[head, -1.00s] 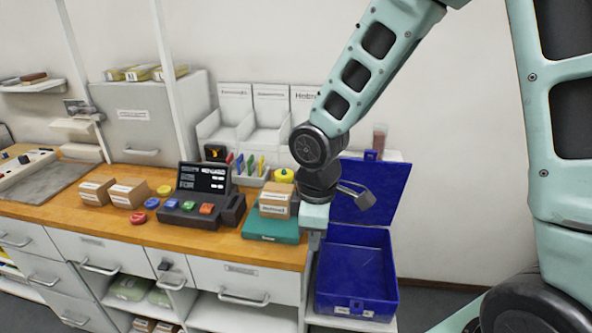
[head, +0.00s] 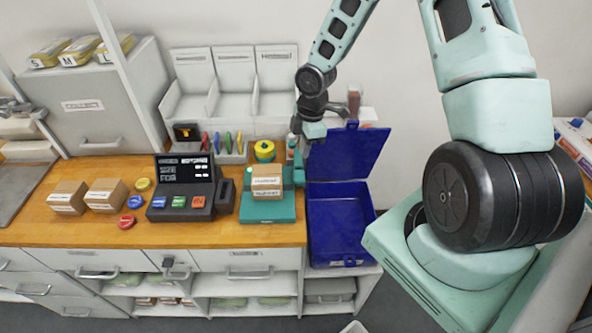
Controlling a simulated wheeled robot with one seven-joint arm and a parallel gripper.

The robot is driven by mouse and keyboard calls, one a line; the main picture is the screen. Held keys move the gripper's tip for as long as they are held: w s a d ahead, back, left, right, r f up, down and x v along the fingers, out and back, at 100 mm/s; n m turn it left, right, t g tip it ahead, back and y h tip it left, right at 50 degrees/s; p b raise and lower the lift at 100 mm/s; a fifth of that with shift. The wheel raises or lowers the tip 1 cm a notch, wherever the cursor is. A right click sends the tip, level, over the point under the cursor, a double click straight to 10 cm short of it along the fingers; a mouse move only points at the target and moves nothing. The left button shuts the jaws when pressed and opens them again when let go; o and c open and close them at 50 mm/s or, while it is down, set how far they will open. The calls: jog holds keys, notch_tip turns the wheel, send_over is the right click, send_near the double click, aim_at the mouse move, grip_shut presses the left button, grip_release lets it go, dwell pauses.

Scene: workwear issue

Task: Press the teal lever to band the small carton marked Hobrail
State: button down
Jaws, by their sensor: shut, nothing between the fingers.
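A small brown carton (head: 266,181) with white labels sits on the teal base (head: 262,209) of the bander at the right end of the counter. The label print is too small to read for certain. A teal upright part (head: 298,177), which looks like the lever, stands at the base's right side. My gripper (head: 296,138) is shut and empty, above and behind this part, near the blue box's lid. Its fingertips are small and partly hidden, and I cannot tell whether they touch anything.
An open blue box (head: 340,232) stands right of the counter, its lid (head: 345,153) raised. A dark till (head: 184,188) with coloured keys is left of the bander. Two more cartons (head: 68,197) sit at left. A yellow-green roll (head: 264,150) stands behind the carton.

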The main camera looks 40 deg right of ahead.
aim_at(301, 175)
jog(key=shift+f, duration=0.15)
jog(key=f+b, duration=0.6)
jog(key=b, duration=0.1)
jog(key=shift+w+a+f, duration=0.1)
jog(key=shift+a+f, duration=0.25)
